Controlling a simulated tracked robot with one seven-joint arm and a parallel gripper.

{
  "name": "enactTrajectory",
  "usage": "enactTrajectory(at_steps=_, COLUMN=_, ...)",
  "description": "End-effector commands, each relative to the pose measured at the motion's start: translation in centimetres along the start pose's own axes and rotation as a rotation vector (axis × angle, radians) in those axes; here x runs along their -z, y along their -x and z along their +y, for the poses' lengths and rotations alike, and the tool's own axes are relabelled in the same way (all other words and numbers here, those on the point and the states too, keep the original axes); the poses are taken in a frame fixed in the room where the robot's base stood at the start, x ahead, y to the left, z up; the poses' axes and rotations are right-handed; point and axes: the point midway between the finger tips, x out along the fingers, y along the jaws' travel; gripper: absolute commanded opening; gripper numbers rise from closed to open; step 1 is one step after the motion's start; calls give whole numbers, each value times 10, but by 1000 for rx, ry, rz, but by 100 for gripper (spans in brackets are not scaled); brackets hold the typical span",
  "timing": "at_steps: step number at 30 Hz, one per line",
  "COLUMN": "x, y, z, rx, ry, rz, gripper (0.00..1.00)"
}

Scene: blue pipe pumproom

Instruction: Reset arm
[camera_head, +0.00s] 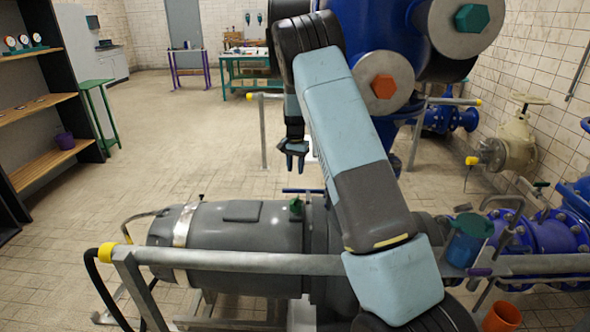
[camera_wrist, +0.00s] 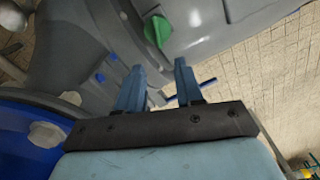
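My gripper (camera_head: 293,160) hangs from my bent arm in the middle of the head view, pointing down above and behind the grey motor (camera_head: 245,228). In the wrist view its two blue fingers (camera_wrist: 158,88) stand apart with nothing between them, so it is open and empty. A green knob (camera_head: 296,205) on the grey machine lies below it in the head view. The green knob (camera_wrist: 157,30) shows just beyond the fingertips in the wrist view, apart from them.
A metal rail (camera_head: 240,262) crosses in front of the motor. Blue pipes with an orange hex cap (camera_head: 384,86) and a teal one (camera_head: 472,18) stand close to my arm's right. Shelves (camera_head: 40,110) stand at left. The tiled floor (camera_head: 190,120) between is largely clear.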

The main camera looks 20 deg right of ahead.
Motion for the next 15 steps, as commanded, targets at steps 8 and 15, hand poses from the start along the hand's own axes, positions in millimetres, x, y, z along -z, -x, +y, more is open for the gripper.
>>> enactTrajectory(at_steps=8, x=-7, y=22, z=0, rx=18, ry=27, rz=13, gripper=36)
enactTrajectory(at_steps=15, x=-40, y=96, z=8, rx=74, ry=140, rz=62, gripper=36)
